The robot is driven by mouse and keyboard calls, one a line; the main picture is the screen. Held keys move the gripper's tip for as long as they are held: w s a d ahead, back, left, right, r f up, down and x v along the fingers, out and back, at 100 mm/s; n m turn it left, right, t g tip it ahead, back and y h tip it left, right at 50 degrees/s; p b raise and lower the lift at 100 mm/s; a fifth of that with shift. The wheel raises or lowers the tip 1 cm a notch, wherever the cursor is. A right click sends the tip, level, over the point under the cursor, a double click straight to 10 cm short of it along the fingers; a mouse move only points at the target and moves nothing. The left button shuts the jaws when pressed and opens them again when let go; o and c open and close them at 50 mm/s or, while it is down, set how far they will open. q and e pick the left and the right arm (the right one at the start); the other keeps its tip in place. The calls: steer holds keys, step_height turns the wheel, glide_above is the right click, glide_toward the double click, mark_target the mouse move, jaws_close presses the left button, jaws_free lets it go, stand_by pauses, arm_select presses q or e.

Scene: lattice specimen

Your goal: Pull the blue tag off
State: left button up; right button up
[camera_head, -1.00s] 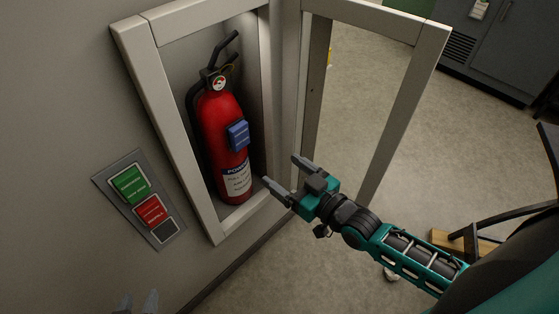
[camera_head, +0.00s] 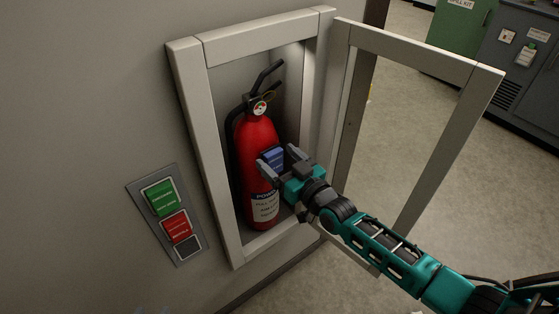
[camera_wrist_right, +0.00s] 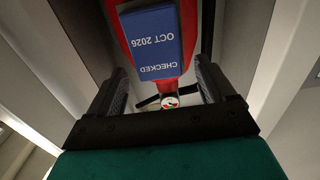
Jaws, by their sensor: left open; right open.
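The blue tag (camera_head: 273,156) is on the front of the red fire extinguisher (camera_head: 256,138), which stands upright in the open wall cabinet. In the right wrist view the tag (camera_wrist_right: 152,42) reads "CHECKED OCT 2026", upside down. My right gripper (camera_head: 279,161) is open at the tag, one finger to each side of it. In the wrist view the open right gripper (camera_wrist_right: 160,85) has the tag centred between its fingers; contact cannot be told. Only faint tips of my left gripper (camera_head: 152,310) show at the bottom edge, apart from each other.
The cabinet frame (camera_head: 217,150) surrounds the extinguisher closely. Its framed door (camera_head: 440,150) stands open to the right, near my right arm. A wall panel (camera_head: 170,218) with green and red labels is at the left. Grey and green cabinets stand at the back right.

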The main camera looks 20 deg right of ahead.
steer(key=shift+w, duration=0.15)
steer(key=c, duration=1.1)
stand_by(0.3)
